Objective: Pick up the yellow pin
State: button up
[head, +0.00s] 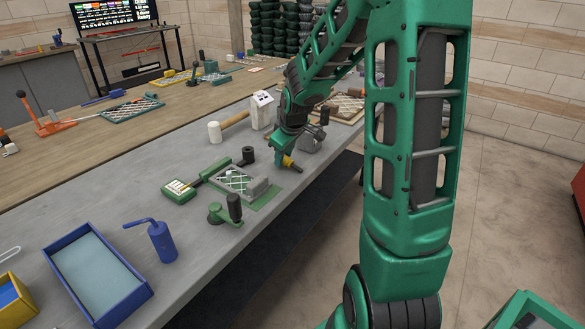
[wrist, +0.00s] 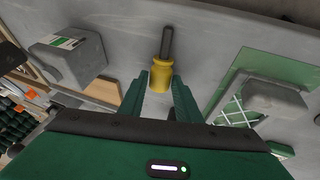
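The yellow pin (wrist: 161,73) has a yellow handle and a dark grey shaft. In the wrist view it is at the top centre, shaft pointing away from my gripper. My gripper (wrist: 160,88) is open, with green fingers on either side of the handle's near end and visible gaps. In the head view the yellow pin (head: 290,163) shows just beyond my gripper (head: 281,159), low over the front part of the grey bench. Whether the fingers touch the pin, and whether it rests on the bench, I cannot tell.
A green plate with mesh and a grey block (head: 257,187) lies left of my gripper. A hand-cranked green tool (head: 226,212), a blue oil can (head: 162,241) and a blue tray (head: 140,294) stand nearer. A mallet (head: 216,132) lies behind. The bench's front edge is close.

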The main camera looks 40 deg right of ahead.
jog(key=shift+w+f, duration=0.15)
jog(key=shift+f, duration=0.15)
jog(key=c, duration=0.7)
